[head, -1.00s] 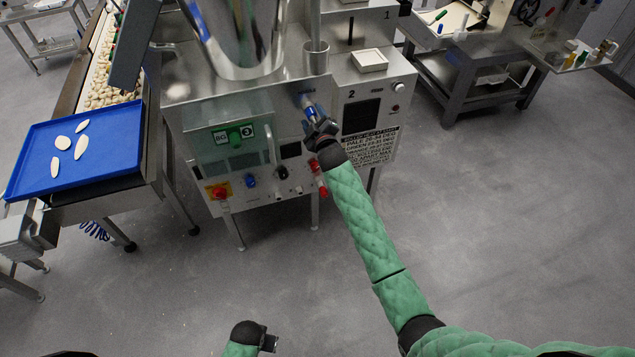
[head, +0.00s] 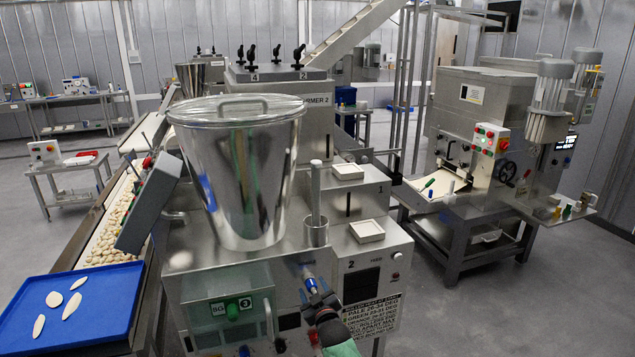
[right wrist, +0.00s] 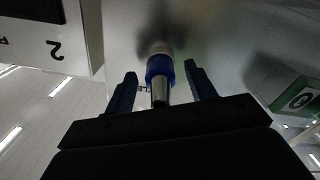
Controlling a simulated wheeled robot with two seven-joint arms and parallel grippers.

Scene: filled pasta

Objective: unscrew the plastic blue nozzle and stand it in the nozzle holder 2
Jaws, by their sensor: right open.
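The blue nozzle (head: 309,281) is on the front of the steel machine, below the big hopper. In the right wrist view it shows as a blue collar (right wrist: 159,66) with a metallic tip pointing toward me. My right gripper (head: 318,300) is open, its fingers on either side of the nozzle in the right wrist view (right wrist: 161,82), with gaps visible. A panel marked 2 (head: 351,264) is right of the nozzle, with a small white square tray (head: 367,231) above it. I cannot tell which thing is nozzle holder 2. My left gripper is out of view.
The steel hopper (head: 243,170) stands above the nozzle. A metal cup with a rod (head: 316,233) is beside it. A blue tray (head: 105,315) with pale dough pieces is at left. A shelf (head: 580,210) with small coloured pieces is at far right, beyond open floor.

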